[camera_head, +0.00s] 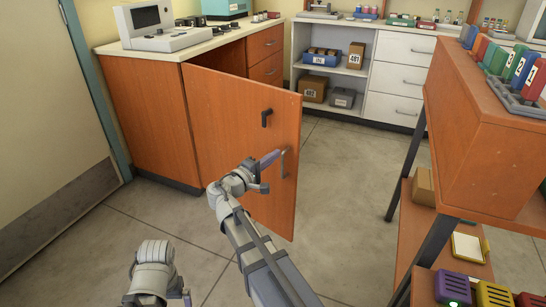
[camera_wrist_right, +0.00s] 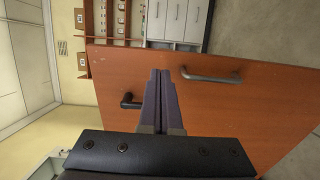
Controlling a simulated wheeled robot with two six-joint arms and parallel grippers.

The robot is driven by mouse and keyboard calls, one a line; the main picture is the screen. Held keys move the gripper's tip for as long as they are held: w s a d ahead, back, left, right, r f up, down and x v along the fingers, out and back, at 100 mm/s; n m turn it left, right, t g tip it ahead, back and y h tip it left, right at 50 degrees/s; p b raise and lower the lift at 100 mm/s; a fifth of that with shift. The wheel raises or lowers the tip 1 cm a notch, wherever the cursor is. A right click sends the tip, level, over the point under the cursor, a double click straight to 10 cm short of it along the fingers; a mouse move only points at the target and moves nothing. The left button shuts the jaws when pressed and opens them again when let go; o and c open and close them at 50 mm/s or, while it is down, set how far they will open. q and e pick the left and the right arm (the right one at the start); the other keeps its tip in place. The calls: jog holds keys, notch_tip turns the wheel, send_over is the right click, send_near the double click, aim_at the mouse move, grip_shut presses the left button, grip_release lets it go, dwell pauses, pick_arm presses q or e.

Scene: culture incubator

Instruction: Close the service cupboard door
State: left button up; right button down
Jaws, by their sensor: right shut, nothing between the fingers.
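The service cupboard door (camera_head: 240,135) is orange-brown wood and stands swung open from the low cabinet (camera_head: 145,110) on the left. It has a dark handle (camera_head: 266,118) and a grey bar handle (camera_head: 284,163) near its free edge. My right gripper (camera_head: 272,157) is shut and empty, in front of the door's face close to the bar handle. In the right wrist view the closed fingers (camera_wrist_right: 160,98) point at the door (camera_wrist_right: 220,115), between the dark handle (camera_wrist_right: 130,101) and the bar handle (camera_wrist_right: 212,76). I cannot tell whether they touch it. My left gripper is not clearly visible.
An orange-brown shelf unit (camera_head: 480,120) with dark legs stands close on the right. White drawers (camera_head: 398,80) and open shelves with boxes stand at the back. The grey floor (camera_head: 350,190) between the door and the right unit is clear.

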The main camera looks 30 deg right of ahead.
aim_at(293, 142)
jog(key=x, duration=1)
jog(key=shift+w, duration=0.1)
jog(key=shift+w+d, duration=0.1)
jog(key=shift+d, duration=0.1)
jog(key=shift+d, duration=0.15)
